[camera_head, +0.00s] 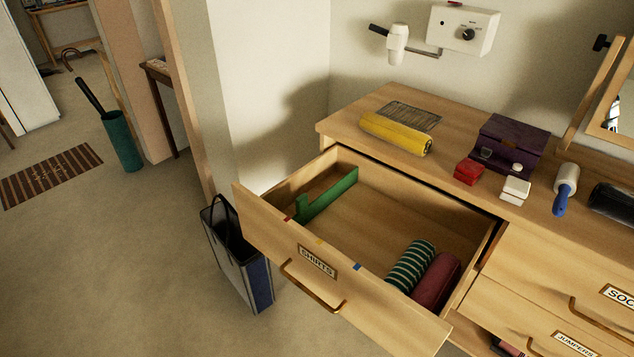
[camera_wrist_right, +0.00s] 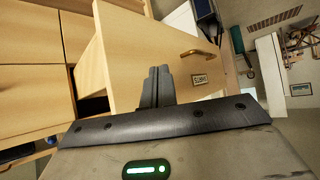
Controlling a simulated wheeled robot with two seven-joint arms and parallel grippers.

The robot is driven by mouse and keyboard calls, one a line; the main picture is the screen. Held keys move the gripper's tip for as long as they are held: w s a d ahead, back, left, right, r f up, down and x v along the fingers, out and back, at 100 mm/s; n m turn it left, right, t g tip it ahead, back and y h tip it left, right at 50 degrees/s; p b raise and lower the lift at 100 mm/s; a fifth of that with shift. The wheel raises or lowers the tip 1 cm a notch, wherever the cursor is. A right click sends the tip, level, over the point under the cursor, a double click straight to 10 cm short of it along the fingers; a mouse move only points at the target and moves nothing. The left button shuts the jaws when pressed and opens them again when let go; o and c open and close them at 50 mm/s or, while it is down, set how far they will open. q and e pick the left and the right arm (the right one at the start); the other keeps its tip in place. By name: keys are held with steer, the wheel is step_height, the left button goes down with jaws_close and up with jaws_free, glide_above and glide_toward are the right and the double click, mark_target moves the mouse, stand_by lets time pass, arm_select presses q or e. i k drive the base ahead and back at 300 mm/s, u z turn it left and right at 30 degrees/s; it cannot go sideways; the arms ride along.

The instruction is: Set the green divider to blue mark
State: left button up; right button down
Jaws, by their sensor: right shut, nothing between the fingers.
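The green divider (camera_head: 325,196) stands in the open SHIRTS drawer (camera_head: 350,218), toward its left side. Its near end is by the red mark (camera_head: 288,218) on the top edge of the drawer front. A yellow mark (camera_head: 319,241) and the blue mark (camera_head: 357,266) lie farther right along that edge. My right gripper (camera_wrist_right: 156,72) shows in the right wrist view, shut and empty, with the outer drawer front (camera_wrist_right: 140,50) behind its fingers. The divider is not visible there. Neither gripper shows in the head view.
A striped green roll (camera_head: 411,266) and a dark red roll (camera_head: 437,279) lie in the drawer's right part. The dresser top holds a yellow roll (camera_head: 397,134), a purple box (camera_head: 512,141) and small items. A bag (camera_head: 238,255) stands on the floor left of the drawer.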

mark_target(306, 212)
steer(key=u, duration=1.85)
steer(key=i, duration=2.1)
steer(key=z, duration=2.8)
